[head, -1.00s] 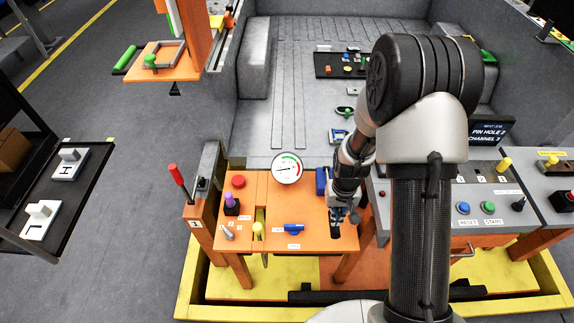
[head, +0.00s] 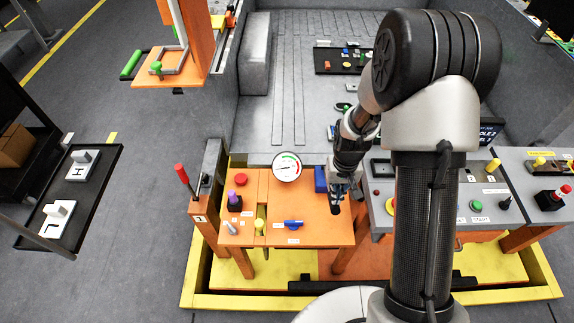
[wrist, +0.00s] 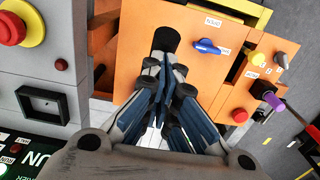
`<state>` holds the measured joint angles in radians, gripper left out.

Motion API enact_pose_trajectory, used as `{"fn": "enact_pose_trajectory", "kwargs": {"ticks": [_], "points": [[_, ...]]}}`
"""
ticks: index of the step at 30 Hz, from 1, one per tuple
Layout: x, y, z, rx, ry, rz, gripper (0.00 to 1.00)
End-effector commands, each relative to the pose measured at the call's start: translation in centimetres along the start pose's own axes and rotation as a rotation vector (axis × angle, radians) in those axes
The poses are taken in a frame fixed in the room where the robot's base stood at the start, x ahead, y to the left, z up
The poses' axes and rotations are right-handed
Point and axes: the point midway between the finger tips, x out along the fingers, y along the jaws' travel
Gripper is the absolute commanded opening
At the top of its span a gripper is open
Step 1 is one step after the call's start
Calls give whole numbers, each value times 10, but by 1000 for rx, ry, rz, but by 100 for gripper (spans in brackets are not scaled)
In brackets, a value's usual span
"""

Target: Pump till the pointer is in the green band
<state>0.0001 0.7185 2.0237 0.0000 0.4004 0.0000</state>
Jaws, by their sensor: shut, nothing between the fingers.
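The round white gauge (head: 287,167) stands at the back edge of the orange table (head: 310,228). Its face has a coloured arc with green; the dark pointer seems to point left, outside the green, but it is small. My gripper (head: 335,208) is over the right part of this table, beside a blue block (head: 320,180). In the wrist view my gripper (wrist: 160,95) is shut and empty, its fingers pointing at a dark rounded patch (wrist: 166,38) on the orange surface. A red-knobbed lever (head: 181,173) stands at the table's left. I cannot tell which part is the pump.
On the table are a blue handle (head: 293,223), a yellow knob (head: 259,224), a purple-topped knob (head: 235,197) and a red button (head: 240,180). A grey control panel (head: 380,172) adjoins on the right. A dark tray (head: 50,235) stands at far left.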

Motion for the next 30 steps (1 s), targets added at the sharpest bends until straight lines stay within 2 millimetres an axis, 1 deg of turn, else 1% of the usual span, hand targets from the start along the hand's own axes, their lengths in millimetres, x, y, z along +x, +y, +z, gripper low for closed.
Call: {"fn": "enact_pose_trajectory", "kwargs": {"ticks": [13,30], "points": [[3,0,0,0,1,0,0],[43,0,7,0,1,0,0]]}}
